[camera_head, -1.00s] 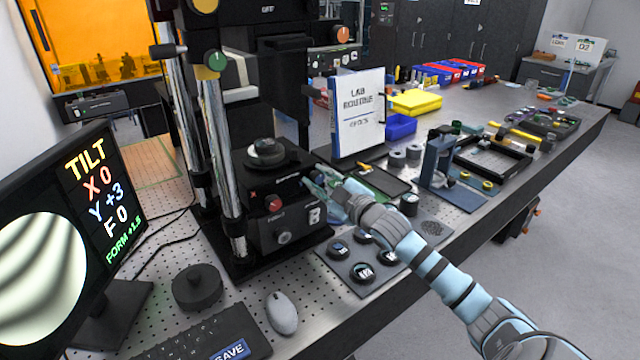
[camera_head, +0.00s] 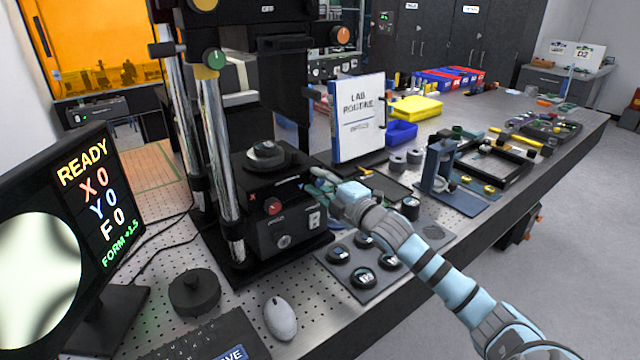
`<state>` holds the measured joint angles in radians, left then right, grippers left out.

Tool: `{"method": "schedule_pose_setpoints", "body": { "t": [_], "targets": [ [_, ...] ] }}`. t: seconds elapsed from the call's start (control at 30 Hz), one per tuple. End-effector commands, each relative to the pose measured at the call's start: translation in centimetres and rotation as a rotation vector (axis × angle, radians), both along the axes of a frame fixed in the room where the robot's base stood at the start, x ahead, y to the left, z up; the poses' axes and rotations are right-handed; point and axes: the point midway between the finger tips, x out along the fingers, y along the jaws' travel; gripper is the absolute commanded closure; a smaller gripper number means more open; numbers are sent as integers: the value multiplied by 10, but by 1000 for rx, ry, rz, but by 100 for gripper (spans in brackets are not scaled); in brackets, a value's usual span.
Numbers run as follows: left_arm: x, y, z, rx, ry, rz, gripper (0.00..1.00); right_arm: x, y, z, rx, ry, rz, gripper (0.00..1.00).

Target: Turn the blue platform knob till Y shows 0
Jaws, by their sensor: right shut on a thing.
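The monitor (camera_head: 92,225) at left reads READY in yellow, X 0, Y 0 and F 0, with a green FORM line below. Beside the words is a round pale fringe picture. The black platform unit (camera_head: 262,215) stands on the perforated bench, with a round part (camera_head: 266,155) on top and a red knob (camera_head: 273,206) on its front. My right gripper (camera_head: 319,184) is at the unit's right side, shut on the blue knob, which its fingers mostly hide. My left gripper is not in view.
A mouse (camera_head: 281,318), a keyboard (camera_head: 200,342) and a round black piece (camera_head: 194,291) lie in front. A pad (camera_head: 375,276) with several round dark pieces lies below my right arm. A white LAB ROUTINE binder (camera_head: 359,115) stands behind the gripper.

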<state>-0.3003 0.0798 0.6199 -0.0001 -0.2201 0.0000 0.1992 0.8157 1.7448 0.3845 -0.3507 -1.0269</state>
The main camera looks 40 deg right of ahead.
Motion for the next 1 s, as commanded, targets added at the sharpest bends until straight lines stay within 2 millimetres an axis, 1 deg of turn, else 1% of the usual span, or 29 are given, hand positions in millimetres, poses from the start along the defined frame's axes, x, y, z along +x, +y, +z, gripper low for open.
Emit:
{"method": "schedule_pose_setpoints", "body": {
  "t": [0.43,0.47,0.5,0.57,0.6,0.87,0.93,1.0],
  "targets": [
    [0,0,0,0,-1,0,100,0,0,-1,-11,2,0,100],
    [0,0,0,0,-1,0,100,0,0,-1,-11,2,0,73],
    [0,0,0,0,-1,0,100,0,0,-1,-11,2,0,66],
    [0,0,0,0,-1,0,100,0,0,-1,-11,2,0,57],
    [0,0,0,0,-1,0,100,0,0,-1,-11,2,0,54],
    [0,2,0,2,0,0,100,0,0,0,-11,1,0,54],
    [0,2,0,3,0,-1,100,0,0,4,-11,-1,1,54],
    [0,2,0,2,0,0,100,0,0,14,-12,-2,1,54]
  ]
}}
